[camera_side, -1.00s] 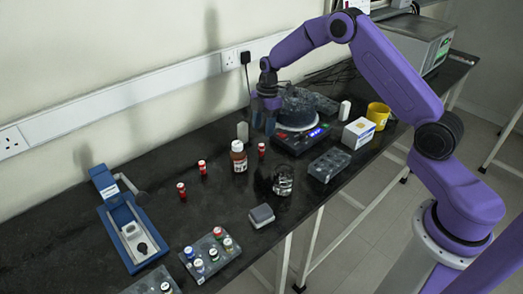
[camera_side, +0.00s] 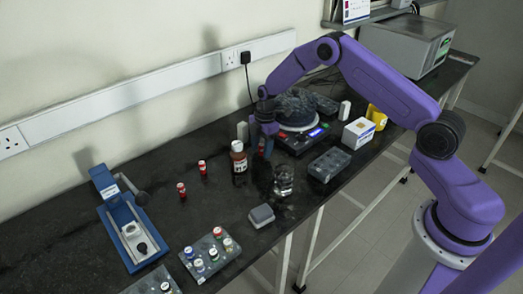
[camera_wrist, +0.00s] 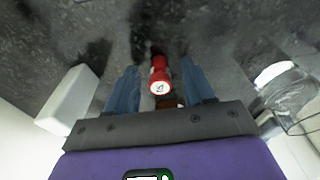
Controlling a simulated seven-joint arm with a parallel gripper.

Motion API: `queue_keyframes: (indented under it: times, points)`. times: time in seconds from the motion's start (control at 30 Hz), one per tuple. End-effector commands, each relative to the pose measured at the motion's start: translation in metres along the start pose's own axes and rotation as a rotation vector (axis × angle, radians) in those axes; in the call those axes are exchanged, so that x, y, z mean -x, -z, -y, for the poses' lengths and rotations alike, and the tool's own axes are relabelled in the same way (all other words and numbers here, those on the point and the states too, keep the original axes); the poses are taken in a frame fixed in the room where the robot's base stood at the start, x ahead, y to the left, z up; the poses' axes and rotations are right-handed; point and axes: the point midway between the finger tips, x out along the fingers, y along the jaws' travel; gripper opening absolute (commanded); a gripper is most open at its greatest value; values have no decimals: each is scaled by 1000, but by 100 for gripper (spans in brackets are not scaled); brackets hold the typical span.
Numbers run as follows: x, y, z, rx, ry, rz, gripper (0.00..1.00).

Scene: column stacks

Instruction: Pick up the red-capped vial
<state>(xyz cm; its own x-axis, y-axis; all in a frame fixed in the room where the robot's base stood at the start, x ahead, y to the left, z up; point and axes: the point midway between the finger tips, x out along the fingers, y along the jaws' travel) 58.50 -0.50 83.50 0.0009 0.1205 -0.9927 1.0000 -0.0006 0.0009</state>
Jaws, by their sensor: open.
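Several small red vials stand on the black bench. One red-capped vial (camera_wrist: 159,74) shows between my fingers in the wrist view, with a pale marked top. In the side view that vial is mostly hidden by my gripper (camera_side: 265,130), which points down beside the brown bottle. In the wrist view my gripper (camera_wrist: 160,82) is open, with a blue finger on each side of the vial and gaps between. Two other red vials, one nearer the wall (camera_side: 202,167) and one further left (camera_side: 181,190), stand apart to the left.
A brown bottle (camera_side: 239,163) stands close to my gripper on the left. A pale block (camera_wrist: 70,100) and a glass vessel (camera_wrist: 285,92) flank my fingers in the wrist view. A hotplate (camera_side: 300,143), a vial rack (camera_side: 210,252) and a blue device (camera_side: 128,232) are on the bench.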

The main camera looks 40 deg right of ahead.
Motion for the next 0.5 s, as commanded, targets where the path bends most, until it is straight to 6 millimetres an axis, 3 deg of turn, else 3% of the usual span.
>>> queue_keyframes:
  times: [0.03, 0.07, 0.2, 0.5]
  points:
    - [0, 0, 0, 0, 0, 0, 52]
    - [0, 0, 0, 0, 0, 0, 46]
    - [0, 0, 0, 0, 1, 0, 0]
    - [1, 0, 0, 0, 1, 0, 0]
